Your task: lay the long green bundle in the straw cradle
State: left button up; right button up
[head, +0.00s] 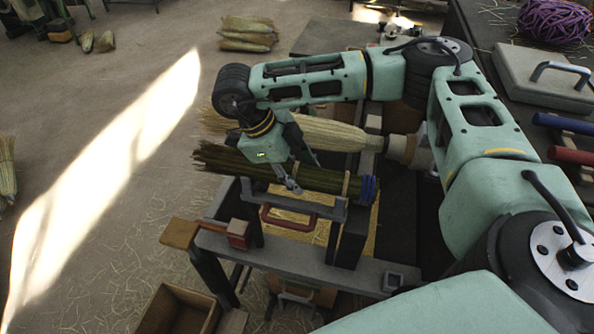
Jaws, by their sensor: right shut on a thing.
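The long green bundle (225,160) lies nearly level across the grey workbench frame, with blue binding around its right end. My right gripper (291,180) comes down over its middle and is shut on it; the fingertips are partly hidden. Directly below and in front of the bundle is a bed of yellow straw (295,220) between dark uprights, which looks like the straw cradle. I cannot tell whether the bundle touches the cradle or is held just above it. My left gripper is not in view.
A pale straw bundle (330,132) lies just behind the green one. A red clamp handle (238,232) and wooden block (179,233) sit on the frame's left. A wooden box (180,310) is on the floor. The right bench holds a grey lidded case (545,75) and purple twine (553,20).

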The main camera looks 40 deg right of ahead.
dwell(0.4)
jog(key=o, duration=1.3)
jog(key=shift+c, duration=0.2)
jog(key=shift+r, duration=0.1)
jog(key=v, duration=1.2)
